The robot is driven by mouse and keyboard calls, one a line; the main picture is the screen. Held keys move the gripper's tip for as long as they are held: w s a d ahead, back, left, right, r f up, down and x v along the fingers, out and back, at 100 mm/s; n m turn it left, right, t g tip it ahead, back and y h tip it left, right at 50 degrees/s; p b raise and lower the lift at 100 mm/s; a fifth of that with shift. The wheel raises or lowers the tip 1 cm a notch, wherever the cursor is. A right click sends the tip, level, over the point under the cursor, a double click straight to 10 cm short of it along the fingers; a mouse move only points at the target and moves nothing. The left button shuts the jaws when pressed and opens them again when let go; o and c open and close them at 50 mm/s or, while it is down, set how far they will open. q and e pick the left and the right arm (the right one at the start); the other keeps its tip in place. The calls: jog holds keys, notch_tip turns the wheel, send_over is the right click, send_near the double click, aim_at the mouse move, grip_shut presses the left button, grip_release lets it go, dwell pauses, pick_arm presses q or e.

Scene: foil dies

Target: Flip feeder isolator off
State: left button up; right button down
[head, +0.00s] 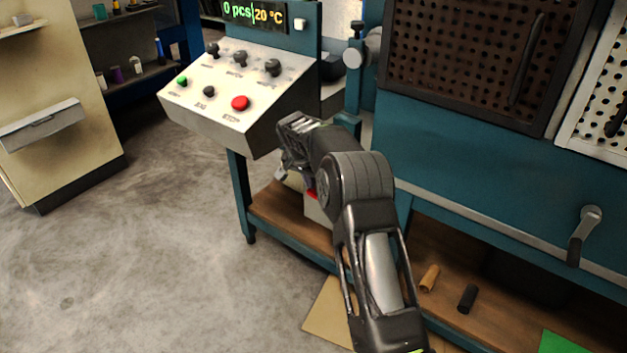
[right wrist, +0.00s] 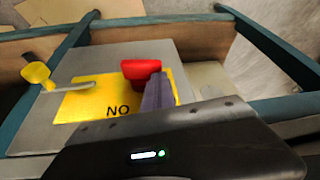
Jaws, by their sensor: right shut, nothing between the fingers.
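The feeder isolator appears to be a grey box (right wrist: 190,62) with a yellow plate (right wrist: 85,100) and a red handle (right wrist: 141,69). "NO" is readable on the plate. In the head view the grey box (head: 318,212) is mostly hidden behind my right arm, on the lower shelf under the control panel. My right gripper (head: 281,174) is shut and empty, pointing down at the box. In the right wrist view its fingers (right wrist: 157,92) are right beside the red handle, overlapping it; I cannot tell whether they touch. My left gripper is not in view.
A yellow knob-like piece (right wrist: 36,73) with a metal bar sits at the box's left side. The sloped control panel (head: 222,100) with black knobs and a red button stands above. The teal machine frame (head: 240,200) surrounds the shelf. The floor (head: 120,260) at left is clear.

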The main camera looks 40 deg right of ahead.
jog(key=shift+w+a+f, duration=0.2)
jog(key=shift+w+f, duration=0.3)
jog(key=shift+a+f, duration=0.15)
jog(key=shift+f, duration=0.2)
dwell(0.3)
jog(key=p+v, duration=0.1)
jog(key=v, duration=0.7)
jog(key=shift+r, duration=0.45)
jog(key=shift+w, duration=0.1)
